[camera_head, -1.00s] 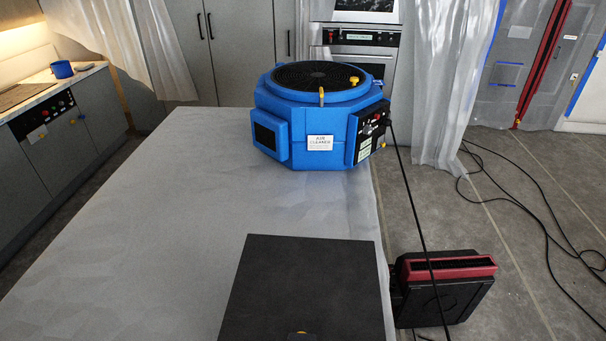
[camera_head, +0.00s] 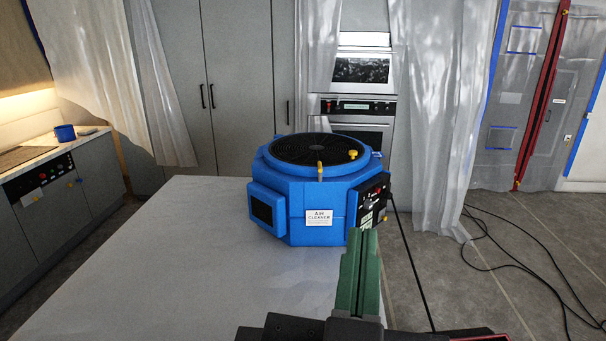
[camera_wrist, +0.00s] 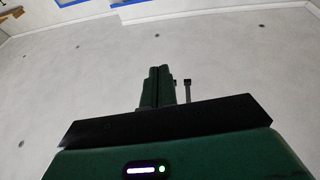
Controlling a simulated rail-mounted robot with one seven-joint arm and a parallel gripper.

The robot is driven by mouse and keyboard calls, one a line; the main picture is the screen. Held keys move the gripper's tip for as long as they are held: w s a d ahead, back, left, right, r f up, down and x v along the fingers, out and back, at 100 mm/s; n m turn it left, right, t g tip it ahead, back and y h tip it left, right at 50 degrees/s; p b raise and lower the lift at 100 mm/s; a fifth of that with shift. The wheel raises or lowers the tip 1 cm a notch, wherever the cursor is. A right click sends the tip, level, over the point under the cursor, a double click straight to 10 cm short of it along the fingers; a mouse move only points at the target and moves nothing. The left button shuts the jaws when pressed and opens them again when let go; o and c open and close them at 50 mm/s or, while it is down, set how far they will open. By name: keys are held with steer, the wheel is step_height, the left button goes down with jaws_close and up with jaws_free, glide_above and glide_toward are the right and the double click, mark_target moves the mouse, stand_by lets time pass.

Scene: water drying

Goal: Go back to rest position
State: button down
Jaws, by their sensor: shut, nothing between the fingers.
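My gripper (camera_head: 360,243) shows at the lower middle of the head view, its green fingers together and pointing up. It stands in front of the right side of the blue air cleaner (camera_head: 275,205) and hides a little of the table's right edge. Nothing shows between the fingers. In the wrist view my gripper (camera_wrist: 158,70) is also closed, with a pale, spotted surface (camera_wrist: 70,70) behind it. The air cleaner sits upright on the grey table (camera_head: 170,270), with a dark round grille on top and a control panel on its right side.
A black cable (camera_head: 410,250) runs down from the air cleaner, and more cables (camera_head: 520,260) lie on the right floor. Plastic sheeting (camera_head: 440,120) hangs behind. An oven (camera_head: 362,105) stands at the back.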

steer(key=s+a+r+n+t+y+p, duration=0.1)
steer(key=s+a+r+n+t+y, duration=0.15)
steer(key=a+r+y, duration=0.2)
step_height(320, 180, up, 17)
steer(key=p, duration=1.7)
steer(key=shift+s+a+m+t, duration=0.15)
steer(key=shift+s+m+t, duration=0.1)
steer(key=shift+m+t, duration=0.15)
steer(key=shift+y, duration=0.25)
